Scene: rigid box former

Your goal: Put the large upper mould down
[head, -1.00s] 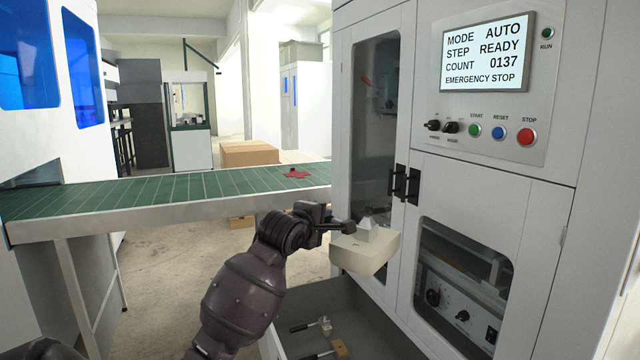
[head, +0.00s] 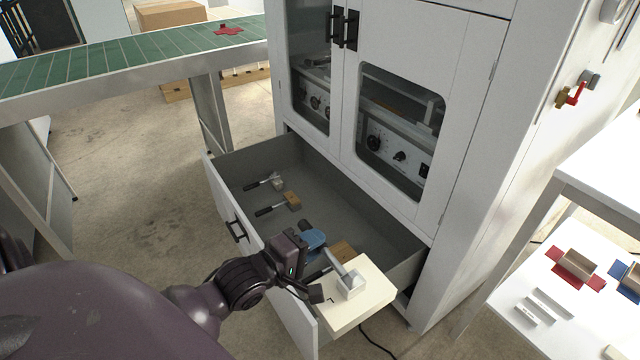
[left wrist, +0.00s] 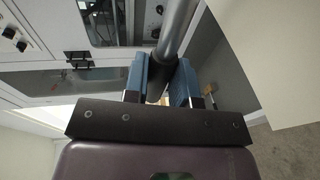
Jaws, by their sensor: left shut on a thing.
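The large upper mould (head: 368,298) is a cream block with a grey metal fitting and a bar handle. My left gripper (head: 316,246) is shut on the handle, its blue finger pads on either side of the bar. In the left wrist view the grey bar (left wrist: 172,42) runs between the pads, and part of the cream block fills the upper right. The mould overlaps the front right corner of the open drawer (head: 262,242) in the head view. Its gap to the drawer cannot be told. My right gripper is not in view.
In the drawer lie two small handled tools (head: 276,182) (head: 292,200) and a wooden block (head: 343,249), partly hidden. The grey cabinet (head: 420,110) stands behind. A white shelf unit (head: 560,240) with red and blue pieces is at right, a green conveyor (head: 120,62) at left.

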